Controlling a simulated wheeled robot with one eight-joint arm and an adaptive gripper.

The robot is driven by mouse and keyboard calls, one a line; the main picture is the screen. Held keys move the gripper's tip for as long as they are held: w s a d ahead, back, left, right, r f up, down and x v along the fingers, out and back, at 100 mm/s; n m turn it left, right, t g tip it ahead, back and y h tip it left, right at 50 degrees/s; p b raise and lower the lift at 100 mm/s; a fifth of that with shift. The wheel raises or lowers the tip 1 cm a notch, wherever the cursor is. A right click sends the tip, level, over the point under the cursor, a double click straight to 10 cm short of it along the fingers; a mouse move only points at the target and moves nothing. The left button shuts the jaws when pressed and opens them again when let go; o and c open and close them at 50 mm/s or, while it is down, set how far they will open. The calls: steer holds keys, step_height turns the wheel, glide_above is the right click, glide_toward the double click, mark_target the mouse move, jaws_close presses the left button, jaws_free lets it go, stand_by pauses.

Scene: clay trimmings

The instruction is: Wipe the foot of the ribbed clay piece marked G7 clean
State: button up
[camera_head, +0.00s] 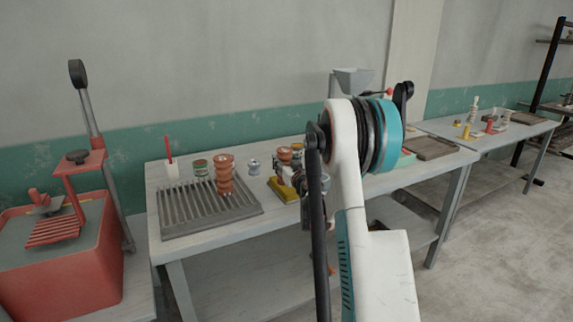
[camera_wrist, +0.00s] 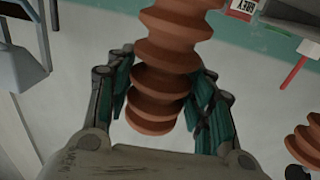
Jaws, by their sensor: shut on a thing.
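In the wrist view my gripper (camera_wrist: 160,88) is shut on a ribbed terracotta clay piece (camera_wrist: 168,50), with a green-padded finger on each side of its ribs. Its upper end runs out of the picture. A second ribbed piece (camera_wrist: 308,140) is partly in view at the right edge. In the head view a ribbed clay piece (camera_head: 224,172) stands on the slatted rack (camera_head: 190,222). Another terracotta piece (camera_head: 285,154) shows beside my arm, partly hidden. I cannot read a G7 mark on any piece.
A yellow block (camera_head: 283,190) lies right of the rack. A red press (camera_head: 70,240) stands at the left.

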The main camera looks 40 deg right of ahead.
steer(key=shift+x, duration=1.55)
steer(key=shift+a, duration=0.2)
steer(key=shift+s, duration=0.1)
steer(key=shift+d+b+v, duration=0.15)
steer(key=shift+d+v, duration=0.05)
steer(key=shift+v, duration=1.7)
steer(key=shift+d+b+v, duration=0.15)
steer(key=shift+d+v, duration=0.1)
steer(key=shift+v, duration=1.7)
steer(key=shift+a+x, duration=0.2)
steer(key=shift+x, duration=1.7)
steer(key=shift+a+x, duration=0.25)
steer(key=shift+x, duration=1.7)
steer(key=shift+r, duration=0.15)
steer(key=shift+r+p, duration=2)
steer(key=shift+r, duration=1.4)
steer(key=shift+a, duration=0.1)
